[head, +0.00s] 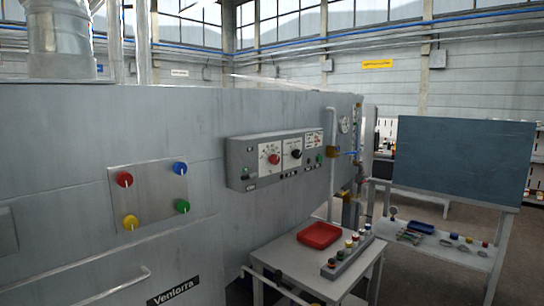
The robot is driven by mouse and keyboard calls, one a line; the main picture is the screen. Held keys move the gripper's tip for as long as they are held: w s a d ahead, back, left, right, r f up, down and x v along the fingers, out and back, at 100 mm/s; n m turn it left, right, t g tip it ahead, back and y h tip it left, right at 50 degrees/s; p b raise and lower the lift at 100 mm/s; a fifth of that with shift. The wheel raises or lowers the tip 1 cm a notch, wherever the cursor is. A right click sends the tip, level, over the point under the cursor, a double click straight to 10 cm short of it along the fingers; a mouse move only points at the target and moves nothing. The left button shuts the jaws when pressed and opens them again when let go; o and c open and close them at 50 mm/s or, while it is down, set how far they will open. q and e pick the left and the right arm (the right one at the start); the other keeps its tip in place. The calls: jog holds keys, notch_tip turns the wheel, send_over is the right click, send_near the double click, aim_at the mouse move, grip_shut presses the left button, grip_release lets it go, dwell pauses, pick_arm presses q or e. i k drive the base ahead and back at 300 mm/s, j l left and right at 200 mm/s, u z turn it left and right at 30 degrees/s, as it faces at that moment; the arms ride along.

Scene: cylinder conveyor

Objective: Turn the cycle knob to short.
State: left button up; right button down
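A grey control panel (236,152) is mounted on the side of the large grey machine. It carries a red knob (274,159) on a white dial plate and a black knob (296,154) on another white plate to its right. The lettering is too small to read, so I cannot tell which one is the cycle knob or where either points. A small green button and other controls sit at the panel's right end. Neither of my grippers shows in the head view.
A plate with red, blue, yellow and green knobs (125,179) is left of the panel. Below the panel, a white table (285,252) holds a red tray (320,235) and a rack of coloured pieces (348,256). A workbench with a blue-grey board (465,160) stands right.

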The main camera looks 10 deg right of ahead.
aim_at(297, 154)
jog(key=i+l+u, duration=0.3)
jog(key=l+u, duration=0.3)
jog(key=i+l+u, duration=0.3)
jog(key=l, duration=0.15)
jog(key=l+u, duration=0.25)
jog(key=l, duration=0.15)
jog(key=i+l+u, duration=0.15)
jog(key=l, duration=0.9)
jog(key=l+u, duration=0.15)
jog(key=l, duration=0.9)
